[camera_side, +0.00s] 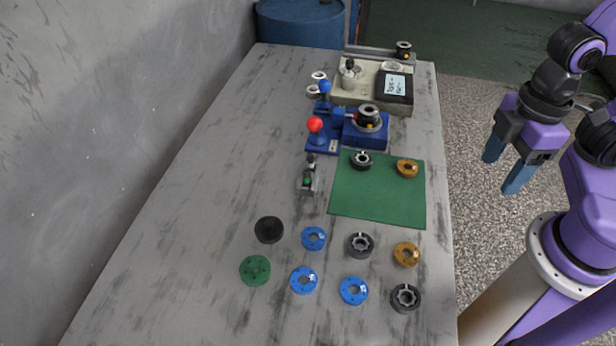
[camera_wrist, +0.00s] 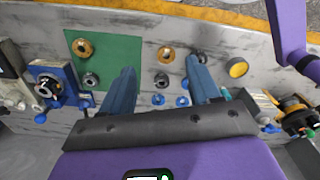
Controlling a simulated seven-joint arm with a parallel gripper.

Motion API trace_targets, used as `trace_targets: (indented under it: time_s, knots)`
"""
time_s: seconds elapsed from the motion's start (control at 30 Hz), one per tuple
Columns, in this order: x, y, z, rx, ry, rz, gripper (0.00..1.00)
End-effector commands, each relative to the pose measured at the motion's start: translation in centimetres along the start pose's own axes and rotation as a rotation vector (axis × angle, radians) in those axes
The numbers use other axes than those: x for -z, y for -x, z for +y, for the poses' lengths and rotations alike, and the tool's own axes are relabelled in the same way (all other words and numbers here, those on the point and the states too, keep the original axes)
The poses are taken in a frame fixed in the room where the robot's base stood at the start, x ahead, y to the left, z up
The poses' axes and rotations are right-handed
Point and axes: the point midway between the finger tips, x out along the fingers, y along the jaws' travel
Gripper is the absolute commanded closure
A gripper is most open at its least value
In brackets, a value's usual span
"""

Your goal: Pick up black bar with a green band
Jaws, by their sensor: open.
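A small dark bar with a green band (camera_side: 307,181) appears to stand upright in a small grey holder left of the green mat in the side view. It is too small to make out fully. I cannot pick it out with certainty in the wrist view. My gripper (camera_side: 505,170) is open and empty, its blue fingers apart and pointing down. It is off the right edge of the table, well away from the bar. In the wrist view my gripper (camera_wrist: 162,66) shows its two fingers wide apart with nothing held between them.
The green mat (camera_side: 380,205) holds a dark ring and an orange ring. Several blue, black, orange and green discs lie toward the front. A blue fixture with a red ball (camera_side: 315,124) stands behind the bar. A beige device (camera_side: 372,92) is farther back. The left tabletop is clear.

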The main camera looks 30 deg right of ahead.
Motion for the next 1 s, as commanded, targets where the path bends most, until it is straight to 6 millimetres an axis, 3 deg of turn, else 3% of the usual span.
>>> trace_targets:
  time_s: [0.3, 0.37, 0.67, 0.83, 1.0]
  knots:
    - [0.0, 0.0, 0.0, 0.0, 0.0, 0.0, 0.38]
    - [0.0, 0.0, 0.0, 0.0, 0.0, 0.0, 0.52]
    - [0.1, 0.0, 0.1, 0.0, 0.002, 0.0, 0.52]
    - [2.6, 0.3, 1.0, -0.001, 0.049, -0.004, 0.52]
    - [8.1, 0.6, 3.5, -0.002, 0.165, -0.01, 0.52]
